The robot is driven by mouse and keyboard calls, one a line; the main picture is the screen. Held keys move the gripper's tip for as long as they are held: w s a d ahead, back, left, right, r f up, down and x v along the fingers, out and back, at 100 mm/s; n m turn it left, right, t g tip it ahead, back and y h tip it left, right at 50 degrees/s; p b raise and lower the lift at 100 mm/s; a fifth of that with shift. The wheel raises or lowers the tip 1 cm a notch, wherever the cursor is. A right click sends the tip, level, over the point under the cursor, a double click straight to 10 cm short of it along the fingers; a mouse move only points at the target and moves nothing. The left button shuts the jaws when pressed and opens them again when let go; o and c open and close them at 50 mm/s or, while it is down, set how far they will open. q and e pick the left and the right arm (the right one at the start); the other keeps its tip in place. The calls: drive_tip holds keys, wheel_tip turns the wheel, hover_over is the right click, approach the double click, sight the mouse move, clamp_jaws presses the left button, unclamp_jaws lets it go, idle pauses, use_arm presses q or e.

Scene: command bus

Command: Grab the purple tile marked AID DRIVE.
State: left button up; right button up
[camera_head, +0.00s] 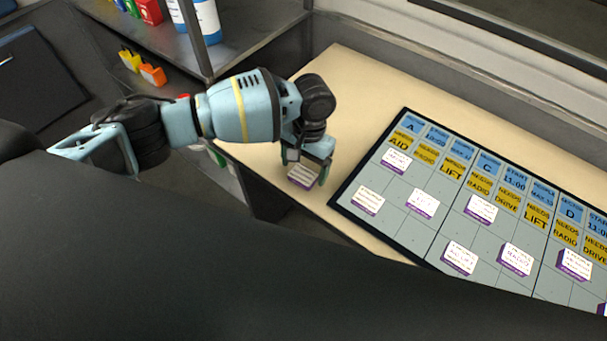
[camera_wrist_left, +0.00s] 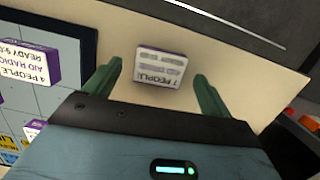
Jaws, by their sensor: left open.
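A white-topped tile with purple sides (camera_head: 303,176) lies on the beige table, left of the board. It also shows in the left wrist view (camera_wrist_left: 161,66), upside down; its first line looks like "7 PEOPLE" and the rest is too blurred to read. My left gripper (camera_head: 307,166) is open over this tile, pointing down. In the left wrist view its two green fingers (camera_wrist_left: 157,72) stand either side of the tile, with gaps on both sides. I cannot make out AID DRIVE on any tile. My right gripper is not in view.
A dark-edged board (camera_head: 425,205) with blue and yellow labels holds several similar tiles, one (camera_wrist_left: 30,63) close to the left finger. A metal shelf (camera_head: 245,45) with bottles stands behind my left arm. The table's front edge is close to the tile.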

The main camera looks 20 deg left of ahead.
use_arm(q)
drive_tip(key=shift+s+f, duration=0.15)
drive_tip(key=shift+f, duration=0.6)
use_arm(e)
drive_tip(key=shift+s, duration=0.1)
use_arm(q)
drive_tip(key=shift+c, duration=0.2)
drive_tip(key=c, duration=1.1)
drive_tip(key=shift+o, duration=0.2)
drive_tip(key=shift+r, duration=0.15)
drive_tip(key=shift+r, duration=0.55)
wheel_tip(320, 180, up, 2)
drive_tip(key=shift+r, duration=0.1)
drive_tip(key=s+d+r+p, duration=0.1)
drive_tip(key=s+d, duration=0.9)
drive_tip(key=s, duration=0.2)
drive_tip(key=shift+s+d+r+p, duration=0.15)
drive_tip(key=shift+r+p, duration=0.1)
drive_tip(key=shift+p, duration=0.05)
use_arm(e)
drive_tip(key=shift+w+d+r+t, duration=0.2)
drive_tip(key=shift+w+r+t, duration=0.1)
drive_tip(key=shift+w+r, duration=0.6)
